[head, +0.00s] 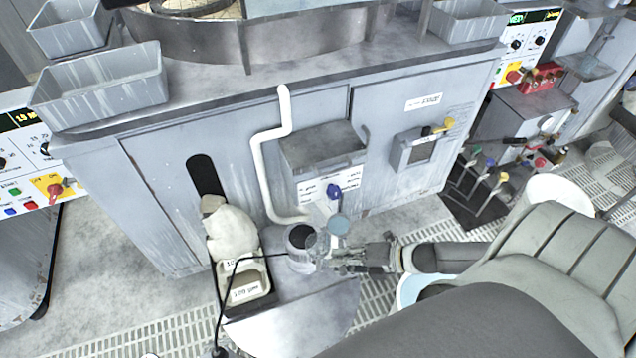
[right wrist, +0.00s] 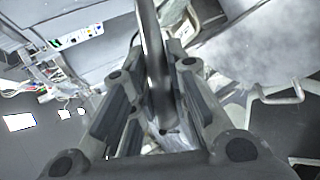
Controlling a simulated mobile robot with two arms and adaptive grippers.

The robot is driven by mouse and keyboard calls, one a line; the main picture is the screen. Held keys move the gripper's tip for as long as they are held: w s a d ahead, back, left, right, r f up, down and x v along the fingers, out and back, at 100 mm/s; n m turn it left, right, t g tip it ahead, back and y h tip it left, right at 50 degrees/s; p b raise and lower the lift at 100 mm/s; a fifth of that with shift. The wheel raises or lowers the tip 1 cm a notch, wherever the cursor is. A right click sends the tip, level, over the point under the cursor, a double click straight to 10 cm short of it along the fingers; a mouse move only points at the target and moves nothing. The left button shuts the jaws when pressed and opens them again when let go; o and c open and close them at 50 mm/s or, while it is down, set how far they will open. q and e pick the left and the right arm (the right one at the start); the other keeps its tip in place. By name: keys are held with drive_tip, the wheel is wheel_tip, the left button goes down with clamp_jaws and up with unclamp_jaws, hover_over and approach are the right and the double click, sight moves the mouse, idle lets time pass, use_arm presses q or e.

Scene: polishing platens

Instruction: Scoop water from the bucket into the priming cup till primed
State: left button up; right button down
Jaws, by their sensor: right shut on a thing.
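My right gripper (head: 340,262) is shut on the handle of a scoop (head: 339,226). The handle (right wrist: 156,70) runs up between the fingers (right wrist: 160,115) in the right wrist view. The scoop's round bowl shows a pale blue surface that looks like water. It is just right of a grey cup with a dark opening (head: 301,238), which appears to be the priming cup; whether they touch I cannot tell. The bucket (head: 408,292), white with blue water, is mostly hidden behind my right arm. My left gripper is not in view.
A grey machine cabinet (head: 240,120) with a white pipe (head: 262,165) stands behind the cup. A tray (head: 245,288) with a pale cloth-like lump (head: 232,230) is to the left. A black cable crosses near it. Another white tub (head: 560,188) is at the right.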

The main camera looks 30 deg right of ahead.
drive_tip(key=shift+a+r+n+h+p, duration=0.25)
drive_tip(key=shift+a+r+p, duration=0.35)
drive_tip(key=shift+p, duration=0.55)
drive_tip(key=shift+a+r+n+h+p, duration=0.15)
drive_tip(key=shift+a+r+h+p, duration=0.15)
drive_tip(key=shift+r+p, duration=0.65)
drive_tip(key=shift+a+f+n+h+p, duration=0.3)
drive_tip(key=shift+a+f+h+p, duration=0.15)
drive_tip(key=shift+a+h+p, duration=0.4)
idle(1.6)
drive_tip(key=shift+a+f+n+g+h, duration=0.2)
drive_tip(key=shift+f+n+g+h, duration=0.15)
drive_tip(key=shift+f+h, duration=0.45)
idle(1.6)
drive_tip(key=shift+f, duration=0.3)
idle(0.8)
